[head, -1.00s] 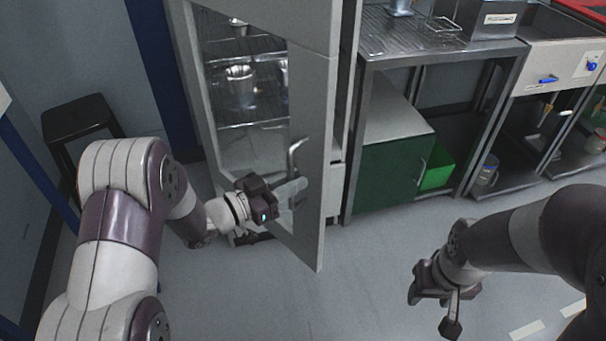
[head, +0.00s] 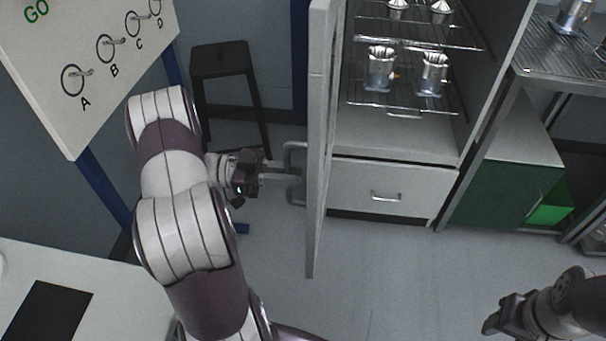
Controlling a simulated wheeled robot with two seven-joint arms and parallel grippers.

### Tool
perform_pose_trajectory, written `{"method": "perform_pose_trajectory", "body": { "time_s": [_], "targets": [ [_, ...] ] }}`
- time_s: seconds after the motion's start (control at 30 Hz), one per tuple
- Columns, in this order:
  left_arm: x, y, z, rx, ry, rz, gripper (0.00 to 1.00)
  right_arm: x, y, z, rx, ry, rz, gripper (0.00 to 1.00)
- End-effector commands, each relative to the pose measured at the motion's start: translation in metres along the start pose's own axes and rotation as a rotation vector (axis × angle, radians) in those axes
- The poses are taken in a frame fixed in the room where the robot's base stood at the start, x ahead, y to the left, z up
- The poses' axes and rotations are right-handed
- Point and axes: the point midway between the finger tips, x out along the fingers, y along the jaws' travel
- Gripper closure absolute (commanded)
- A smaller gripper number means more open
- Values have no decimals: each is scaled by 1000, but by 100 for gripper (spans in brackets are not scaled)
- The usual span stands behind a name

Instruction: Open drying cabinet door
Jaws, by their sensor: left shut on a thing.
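The drying cabinet door (head: 318,150) stands wide open, seen nearly edge-on, swung out to the left side of the cabinet. Its bar handle (head: 294,173) is on the door's left-facing side. My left gripper (head: 282,173) is at the handle and shut on it; the fingertips are small and partly hidden there. The open cabinet shows wire shelves (head: 400,104) holding several metal housings (head: 380,70). My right gripper (head: 495,318) is low at the right, away from the door; its jaw gap cannot be made out.
A black stool (head: 222,62) stands behind my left arm. A board with hooks marked A to D (head: 110,60) is at upper left, a white table (head: 120,290) at lower left. A drawer (head: 385,190) is under the shelves; a green cabinet (head: 495,190) stands right. Floor before the cabinet is clear.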

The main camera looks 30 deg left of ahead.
Motion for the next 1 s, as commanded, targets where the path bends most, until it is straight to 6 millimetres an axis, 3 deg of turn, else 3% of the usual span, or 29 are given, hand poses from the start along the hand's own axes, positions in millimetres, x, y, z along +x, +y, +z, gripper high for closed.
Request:
{"method": "perform_pose_trajectory", "body": {
  "time_s": [0.37,0.4,0.43,0.73,0.87,1.0],
  "targets": [
    [-2,-1,0,1,0,-2,100,0,0,0,0,0,0,49],
    [-2,-1,0,1,0,-2,71,0,0,0,0,0,0,49],
    [-2,-1,0,1,0,-2,65,0,0,0,0,0,0,49],
    [-3,-1,0,1,0,-2,65,0,0,0,0,0,0,49],
    [-23,-1,1,2,-1,-6,65,1,0,0,0,0,0,49],
    [-63,-1,1,2,-2,-7,65,3,0,0,0,0,0,49]
  ]
}}
